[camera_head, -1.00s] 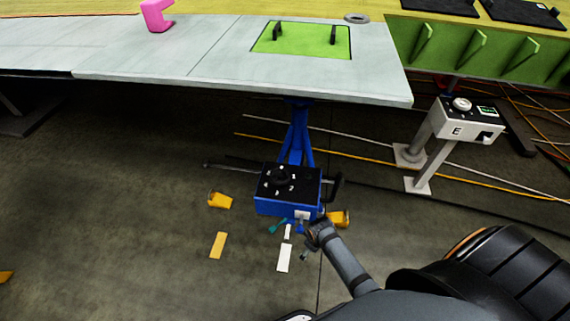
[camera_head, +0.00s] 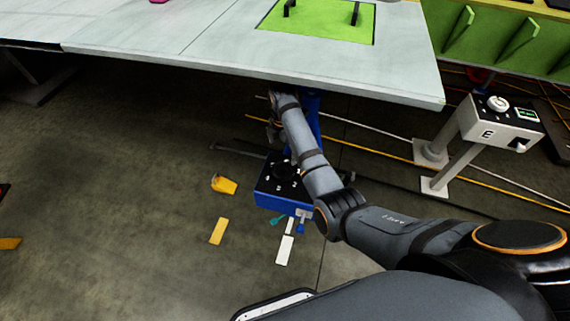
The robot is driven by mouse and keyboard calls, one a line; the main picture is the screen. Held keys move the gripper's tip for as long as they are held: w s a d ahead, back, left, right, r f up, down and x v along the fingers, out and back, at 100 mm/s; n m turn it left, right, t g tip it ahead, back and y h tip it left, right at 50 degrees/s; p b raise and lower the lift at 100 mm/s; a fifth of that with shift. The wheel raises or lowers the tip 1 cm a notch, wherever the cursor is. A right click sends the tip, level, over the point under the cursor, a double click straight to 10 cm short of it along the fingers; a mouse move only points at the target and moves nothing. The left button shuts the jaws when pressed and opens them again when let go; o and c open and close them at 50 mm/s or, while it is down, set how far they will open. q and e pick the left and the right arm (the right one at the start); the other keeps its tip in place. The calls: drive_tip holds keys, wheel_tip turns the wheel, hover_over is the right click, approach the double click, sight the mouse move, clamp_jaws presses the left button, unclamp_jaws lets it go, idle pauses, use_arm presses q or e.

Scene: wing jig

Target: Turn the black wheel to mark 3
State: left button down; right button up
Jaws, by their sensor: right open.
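The black wheel (camera_head: 282,170) sits on the black top of a blue box (camera_head: 284,202), with white number marks around it. The right part of the box top is hidden behind my right arm. My right gripper (camera_head: 272,133) is open, small and dark in the head view. It appears just above and behind the box, close to the blue stand, apart from the wheel in the picture. Its exact height over the wheel cannot be told. My left gripper is not in view.
The grey wing surface (camera_head: 150,32) with a green panel (camera_head: 318,22) overhangs behind the box. A white console (camera_head: 500,128) marked E stands on posts at the right. Yellow pieces (camera_head: 224,184) and a white strip (camera_head: 285,250) lie on the floor. Cables run behind.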

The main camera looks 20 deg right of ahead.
sight(283, 169)
wheel_tip(283, 169, down, 10)
drive_tip(key=shift+a+r+b, duration=0.1)
drive_tip(key=shift+b, duration=0.9)
drive_tip(key=c, duration=1.1)
